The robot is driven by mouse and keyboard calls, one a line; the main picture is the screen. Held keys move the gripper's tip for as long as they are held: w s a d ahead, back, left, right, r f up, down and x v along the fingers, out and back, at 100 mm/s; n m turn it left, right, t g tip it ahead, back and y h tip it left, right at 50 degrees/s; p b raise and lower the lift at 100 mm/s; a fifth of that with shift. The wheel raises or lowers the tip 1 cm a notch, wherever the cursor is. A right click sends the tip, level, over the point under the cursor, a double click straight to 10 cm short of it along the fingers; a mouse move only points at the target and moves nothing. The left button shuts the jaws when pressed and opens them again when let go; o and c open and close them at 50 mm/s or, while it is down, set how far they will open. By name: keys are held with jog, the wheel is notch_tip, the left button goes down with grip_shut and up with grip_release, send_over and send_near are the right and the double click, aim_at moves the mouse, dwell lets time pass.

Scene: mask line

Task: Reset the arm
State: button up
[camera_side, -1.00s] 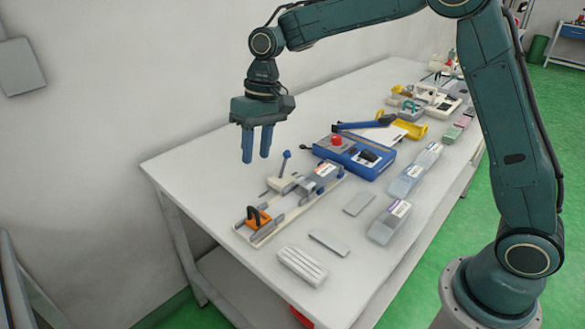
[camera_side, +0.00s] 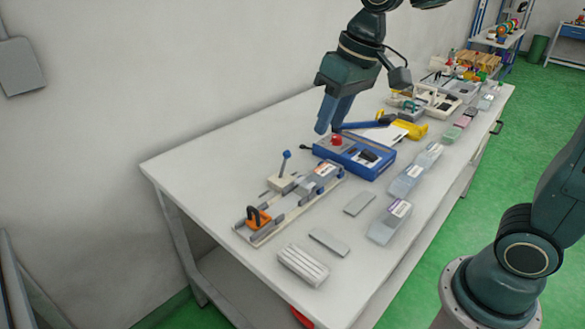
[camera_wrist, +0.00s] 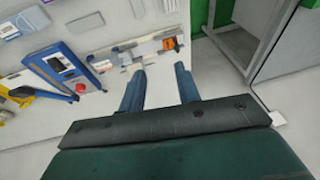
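My gripper (camera_side: 330,114) is raised in the air above the back part of the white table, near the blue machine. In the wrist view the two blue fingers of my gripper (camera_wrist: 160,80) stand apart with nothing between them. It is empty and touches nothing that I can see. The upper part of my arm leaves the top of the side view.
A blue machine with a red button (camera_side: 355,155) stands mid-table. A fixture rail with an orange clamp (camera_side: 258,218) lies in front of it. Clear boxes (camera_side: 390,221), flat grey plates (camera_side: 328,242) and a white ribbed block (camera_side: 302,265) lie nearby. The table's left part is clear.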

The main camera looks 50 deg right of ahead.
jog(key=s+d+f+t, duration=0.1)
jog(key=s+d, duration=0.1)
jog(key=s, duration=0.6)
jog(key=s+d+f+t+h, duration=0.1)
jog(key=s+d, duration=0.2)
jog(key=s, duration=0.5)
jog(key=shift+t, duration=0.4)
